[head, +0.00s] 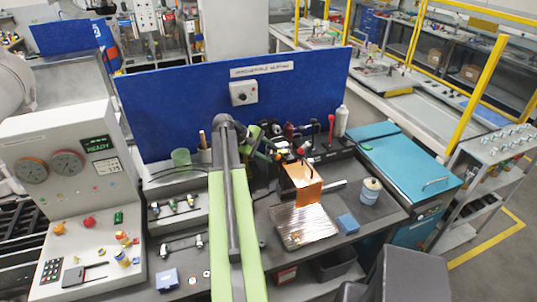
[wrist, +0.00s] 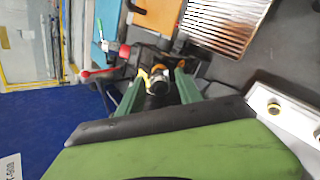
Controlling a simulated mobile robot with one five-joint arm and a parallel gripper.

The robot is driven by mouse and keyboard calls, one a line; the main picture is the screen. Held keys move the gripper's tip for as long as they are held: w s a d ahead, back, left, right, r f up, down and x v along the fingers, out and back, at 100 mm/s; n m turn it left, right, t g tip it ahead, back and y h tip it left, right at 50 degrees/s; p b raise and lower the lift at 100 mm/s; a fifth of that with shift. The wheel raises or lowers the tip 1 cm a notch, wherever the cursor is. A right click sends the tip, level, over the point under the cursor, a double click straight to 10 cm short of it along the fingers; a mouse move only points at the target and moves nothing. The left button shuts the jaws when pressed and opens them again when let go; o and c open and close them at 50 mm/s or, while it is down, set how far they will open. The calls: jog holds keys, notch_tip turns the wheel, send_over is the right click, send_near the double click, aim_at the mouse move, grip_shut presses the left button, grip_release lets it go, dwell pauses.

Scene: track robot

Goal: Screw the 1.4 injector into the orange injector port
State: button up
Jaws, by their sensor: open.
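My gripper (wrist: 158,86) is open in the wrist view, with its two green fingers apart. A small yellow and silver fitting (wrist: 157,77) shows between the fingers. I cannot tell whether it touches them or is the 1.4 injector. In the head view my arm reaches to the dark fittings (head: 285,143) behind the copper-orange block (head: 302,184), and the fingertips are hard to make out. An orange-brown part (wrist: 178,42) sits just beyond the fingers in the wrist view. I cannot tell whether it is the orange port. No injector size label is readable.
Racks with small fittings (head: 176,208) stand left of my arm. A red-handled valve (wrist: 98,72) is close to the fingers. A blue panel (head: 180,90) stands behind.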

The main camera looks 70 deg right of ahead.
jog(key=n, duration=0.6)
jog(key=shift+n, duration=0.3)
jog(key=n, duration=0.5)
jog(key=shift+n, duration=0.3)
jog(key=shift+c, duration=0.4)
grip_shut()
